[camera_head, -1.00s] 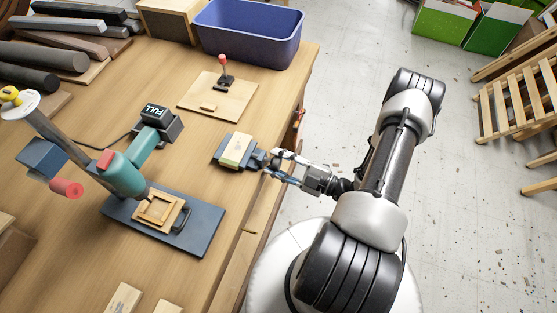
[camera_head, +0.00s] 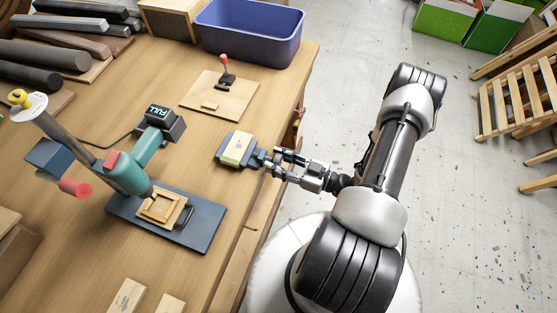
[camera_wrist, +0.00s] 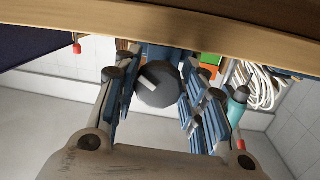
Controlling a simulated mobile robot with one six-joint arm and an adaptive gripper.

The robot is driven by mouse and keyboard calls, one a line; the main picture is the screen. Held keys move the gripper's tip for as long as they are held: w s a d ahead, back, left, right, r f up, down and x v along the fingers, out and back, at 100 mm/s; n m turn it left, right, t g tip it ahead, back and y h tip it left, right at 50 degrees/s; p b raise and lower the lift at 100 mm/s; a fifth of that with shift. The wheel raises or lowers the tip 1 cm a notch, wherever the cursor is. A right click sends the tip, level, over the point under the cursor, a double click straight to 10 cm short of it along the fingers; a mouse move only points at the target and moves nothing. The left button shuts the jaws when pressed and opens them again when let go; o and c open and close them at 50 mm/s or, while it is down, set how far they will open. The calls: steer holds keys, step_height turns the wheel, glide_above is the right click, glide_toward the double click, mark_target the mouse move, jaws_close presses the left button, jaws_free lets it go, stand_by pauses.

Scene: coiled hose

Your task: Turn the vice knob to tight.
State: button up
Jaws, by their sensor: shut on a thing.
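The small blue-grey vice (camera_head: 226,158) sits at the right edge of the wooden bench, with a pale wood block (camera_head: 237,147) in it. Its dark grey round knob (camera_wrist: 160,88) faces the wrist camera and carries a pale pointer mark, tilted toward the upper left. My gripper (camera_head: 273,164) reaches in from the right at the bench edge. In the wrist view its blue-padded fingers (camera_wrist: 157,100) stand on both sides of the knob, shut on it. The knob is mostly hidden by the fingers in the head view, and no tight marking is readable.
A board with a red-tipped lever (camera_head: 225,65) and a blue bin (camera_head: 250,38) are behind. Floor to the right is clear around my arm.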

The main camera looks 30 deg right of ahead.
steer(key=shift+r+m, duration=0.1)
steer(key=shift+m, duration=0.4)
steer(key=o, duration=1.1)
steer(key=shift+c, duration=0.2)
